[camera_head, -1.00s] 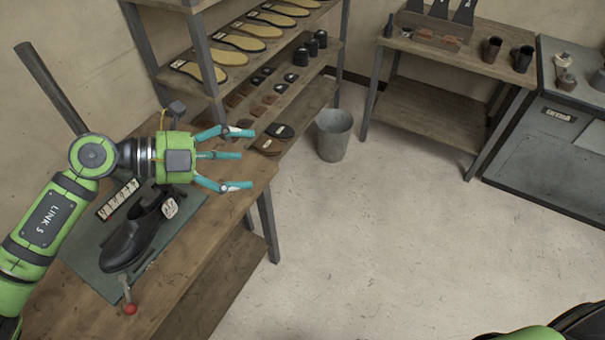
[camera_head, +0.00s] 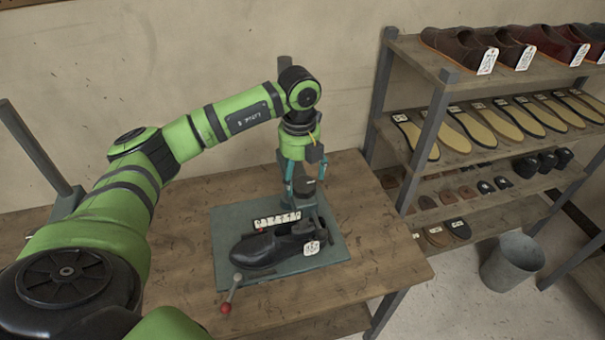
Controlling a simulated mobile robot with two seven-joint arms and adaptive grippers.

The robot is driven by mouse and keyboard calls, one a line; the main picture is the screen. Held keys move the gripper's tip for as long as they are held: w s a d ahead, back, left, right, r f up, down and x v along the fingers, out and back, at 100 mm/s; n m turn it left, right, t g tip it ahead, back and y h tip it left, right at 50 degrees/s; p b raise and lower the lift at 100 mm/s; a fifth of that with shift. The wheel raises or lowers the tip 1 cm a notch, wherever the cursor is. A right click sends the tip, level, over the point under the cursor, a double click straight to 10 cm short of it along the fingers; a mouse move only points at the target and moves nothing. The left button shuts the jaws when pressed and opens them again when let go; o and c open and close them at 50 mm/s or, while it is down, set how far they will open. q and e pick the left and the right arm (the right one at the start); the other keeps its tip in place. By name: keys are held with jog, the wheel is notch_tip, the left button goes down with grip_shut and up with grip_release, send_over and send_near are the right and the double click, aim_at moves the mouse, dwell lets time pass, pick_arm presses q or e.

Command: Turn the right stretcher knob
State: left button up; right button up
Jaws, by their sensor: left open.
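A black shoe (camera_head: 275,247) with a white tag (camera_head: 311,248) lies on a grey-green mat (camera_head: 228,221) on the wooden bench. A metal lever with a red ball knob (camera_head: 226,307) sits at the mat's front left edge. My left gripper (camera_head: 305,197) points down over the mat's far right part, behind the shoe's heel. Its teal fingers are open around or beside a dark, round-topped part (camera_head: 307,185). I cannot tell whether they touch it, or whether that part is the right stretcher knob. My right gripper is out of view.
A shelf rack with shoes and soles (camera_head: 525,115) stands to the right, with a grey bucket (camera_head: 512,262) on the floor. Bare bench top (camera_head: 375,235) lies right of the mat.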

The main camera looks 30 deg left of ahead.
aim_at(303, 183)
pick_arm(q)
jog(key=w+f, duration=0.2)
jog(key=f, duration=0.1)
jog(key=shift+w+f+p, duration=0.15)
jog(key=shift+f+p, duration=0.1)
jog(key=shift+p, duration=0.1)
jog(key=shift+s+d+r, duration=0.1)
jog(key=shift+s+r, duration=0.1)
jog(key=shift+s, duration=0.35)
jog(key=c, duration=1.1)
jog(key=shift+w, duration=0.1)
jog(key=shift+c, duration=0.2)
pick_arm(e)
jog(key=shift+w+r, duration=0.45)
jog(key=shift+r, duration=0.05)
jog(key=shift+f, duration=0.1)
